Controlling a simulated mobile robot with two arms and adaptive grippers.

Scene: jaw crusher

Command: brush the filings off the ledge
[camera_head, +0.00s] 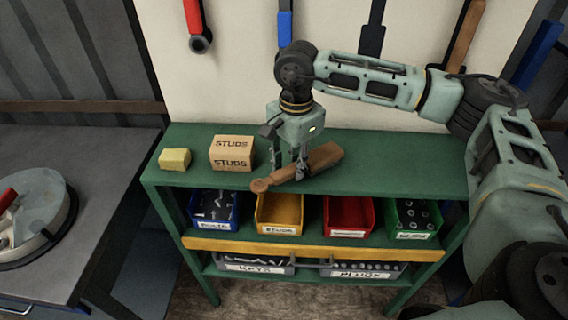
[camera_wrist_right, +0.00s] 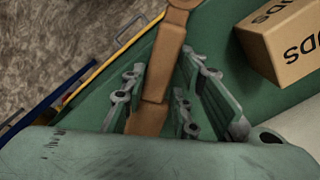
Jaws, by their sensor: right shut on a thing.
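A brown wooden tool, which I take for the brush (camera_head: 325,157), is at the front part of the green shelf top (camera_head: 390,163). Its thick end points to the back right and its rounded end reaches the front edge. My right gripper (camera_head: 291,170) points down and is shut around its middle. The right wrist view shows the brush (camera_wrist_right: 157,75) between the fingers of my right gripper (camera_wrist_right: 165,92). I cannot tell whether the brush touches the shelf top. No bristles or filings can be made out, and no separate ledge can be identified. My left gripper is not in view.
A STUDS box (camera_head: 231,153) and a yellow block (camera_head: 174,159) stand left of my right gripper. Blue (camera_head: 213,209), yellow (camera_head: 279,213), red (camera_head: 348,216) and green (camera_head: 412,218) bins sit below. Tools hang on the wall behind. The shelf top's right side is clear.

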